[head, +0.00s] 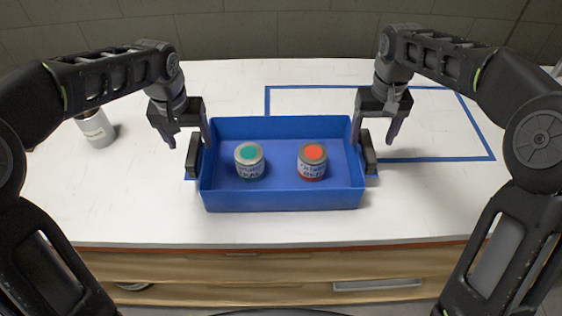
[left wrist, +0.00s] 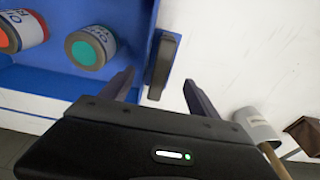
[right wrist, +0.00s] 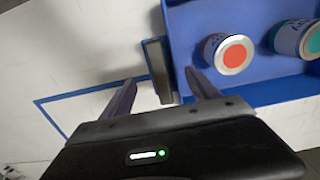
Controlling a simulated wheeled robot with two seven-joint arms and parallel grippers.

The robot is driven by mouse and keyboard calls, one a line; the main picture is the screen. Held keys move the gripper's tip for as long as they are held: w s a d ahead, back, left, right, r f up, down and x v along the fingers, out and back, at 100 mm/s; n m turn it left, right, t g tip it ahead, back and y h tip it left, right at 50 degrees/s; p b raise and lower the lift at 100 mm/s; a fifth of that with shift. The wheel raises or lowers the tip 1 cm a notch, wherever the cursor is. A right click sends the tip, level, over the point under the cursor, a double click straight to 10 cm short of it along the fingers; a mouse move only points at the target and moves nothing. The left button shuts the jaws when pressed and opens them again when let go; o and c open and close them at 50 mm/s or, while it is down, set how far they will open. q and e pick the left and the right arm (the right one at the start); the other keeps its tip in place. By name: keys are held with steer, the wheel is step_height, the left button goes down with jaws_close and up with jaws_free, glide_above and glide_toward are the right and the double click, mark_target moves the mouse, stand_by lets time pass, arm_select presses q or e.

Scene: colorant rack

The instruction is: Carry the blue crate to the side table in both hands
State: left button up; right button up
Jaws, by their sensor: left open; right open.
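The blue crate (head: 283,197) stands on the white table, with a dark handle on its left side (head: 193,156) and another on its right side (head: 368,153). A can with a teal lid (head: 250,160) and a can with a red lid (head: 312,161) stand inside it. My left gripper (head: 190,142) is open above the left handle; in the left wrist view that handle (left wrist: 161,66) lies between the fingers. My right gripper (head: 376,140) is open at the right handle; in the right wrist view that handle (right wrist: 158,72) lies between the fingers. Neither gripper is closed on its handle.
A blue tape outline (head: 440,160) marks the table behind and right of the crate. A white can (head: 96,128) stands at the left. The table front (head: 330,231) is clear. A wooden drawer front (head: 240,268) lies below the table edge.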

mark_target(366, 154)
arm_select(q)
steer(key=shift+w+f, duration=0.2)
steer(key=shift+f, duration=0.95)
steer(key=shift+w+f, duration=0.15)
steer(key=shift+f, duration=1.05)
steer(key=shift+w+f, duration=0.2)
steer(key=shift+f, duration=0.95)
arm_select(e)
steer(key=shift+f, duration=3.6)
arm_select(q)
steer(key=shift+c, duration=0.2)
arm_select(e)
steer(key=shift+c, duration=0.2)
